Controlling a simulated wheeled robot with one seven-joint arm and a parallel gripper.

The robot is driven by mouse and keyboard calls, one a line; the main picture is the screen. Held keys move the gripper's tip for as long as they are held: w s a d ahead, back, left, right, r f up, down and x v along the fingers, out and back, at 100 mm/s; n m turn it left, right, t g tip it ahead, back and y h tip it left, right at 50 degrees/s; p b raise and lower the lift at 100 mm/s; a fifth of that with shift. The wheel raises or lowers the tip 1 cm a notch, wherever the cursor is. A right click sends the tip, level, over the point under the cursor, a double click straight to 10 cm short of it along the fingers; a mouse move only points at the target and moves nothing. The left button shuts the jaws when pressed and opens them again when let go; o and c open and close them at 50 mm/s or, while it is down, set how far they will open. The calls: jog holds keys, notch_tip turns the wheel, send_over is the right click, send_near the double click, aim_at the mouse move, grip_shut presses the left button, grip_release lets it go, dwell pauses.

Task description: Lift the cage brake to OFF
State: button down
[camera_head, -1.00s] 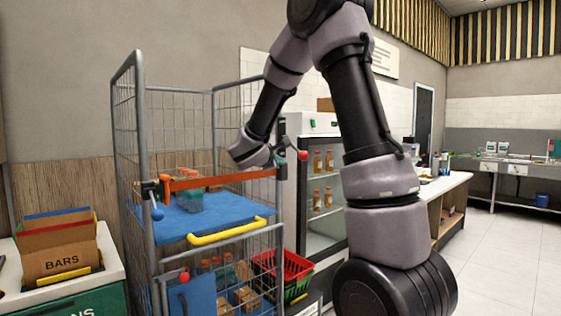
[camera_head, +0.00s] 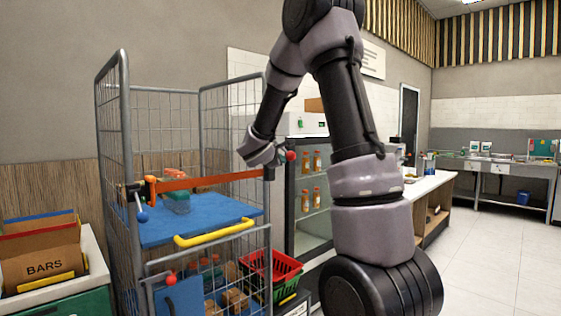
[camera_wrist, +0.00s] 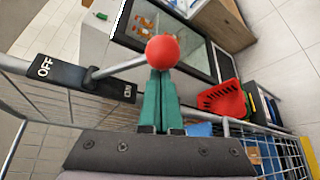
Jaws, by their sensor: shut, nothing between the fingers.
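In the wrist view the lever slants from the plate up to the knob. In the head view the red knob (camera_head: 291,155) is at the cage's right front post. My gripper (camera_wrist: 160,75) is shut and empty, its green fingers together with their tips just below the knob in the picture. Whether they touch it I cannot tell. In the head view my wrist covers most of the gripper.
The wire cage (camera_head: 122,110) holds a blue shelf (camera_head: 160,231), an orange bar (camera_head: 205,181) and a yellow handle (camera_head: 213,233). A glass-door cooler (camera_head: 312,225) stands behind it. A red basket (camera_wrist: 222,99) is beside the cage. Open floor lies right.

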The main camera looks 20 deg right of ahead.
jog(key=shift+r, duration=0.1)
jog(key=shift+s+d+r, duration=0.1)
jog(key=shift+s+r, duration=0.1)
jog(key=shift+s+r+n+g, duration=0.2)
jog(key=shift+n+g, duration=0.1)
jog(key=shift+n, duration=0.1)
notch_tip(320, 180, up, 10)
jog(key=n+g, duration=0.4)
jog(key=n, duration=0.1)
jog(key=shift+s+d+r+g, duration=0.15)
jog(key=shift+s+d+g, duration=0.05)
jog(key=shift+s+g, duration=0.15)
dwell(0.4)
dwell(0.4)
